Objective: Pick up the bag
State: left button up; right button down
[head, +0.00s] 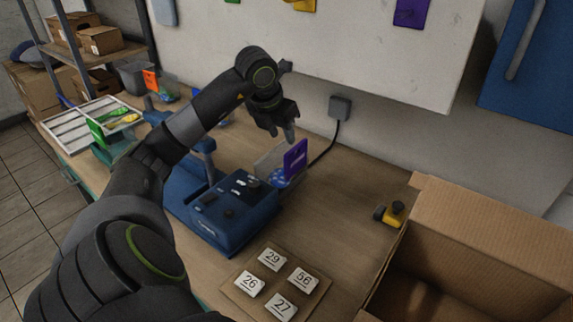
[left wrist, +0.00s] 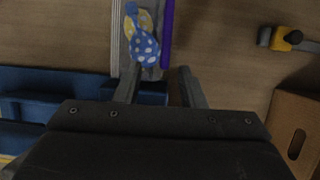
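My left gripper (head: 281,134) is above the workbench, just above a purple card (head: 295,158) and a pale upright panel (head: 268,160). In the left wrist view its two fingers (left wrist: 158,85) are apart with nothing gripped. The dotted blue also shows low by the purple card in the head view (head: 279,180). I cannot tell for certain which of these is the bag. My right gripper is not in view.
A blue machine (head: 232,212) stands below my left arm. Number tiles lie on a wooden board (head: 240,292). An open cardboard box (head: 500,225) is at the right, with a yellow and black tape dispenser (head: 395,213) beside it. A divided white tray (head: 75,130) is at the left.

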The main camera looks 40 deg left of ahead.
aim_at(291, 151)
pick_arm(q)
jog(key=x, duration=0.4)
jog(key=shift+w+f+p, duration=0.1)
jog(key=shift+f+p, duration=0.15)
jog(key=shift+p, duration=0.1)
jog(key=shift+w+d+f+p, duration=0.15)
jog(key=shift+w+f+p, duration=0.1)
jog(key=shift+f+p, duration=0.15)
jog(key=x, duration=0.1)
jog(key=p+x, duration=0.1)
jog(key=x, duration=0.1)
jog(key=shift+d+f, duration=0.15)
jog(key=shift+d, duration=0.1)
jog(key=shift+w+f, duration=0.3)
jog(key=shift+f, duration=0.25)
grip_shut()
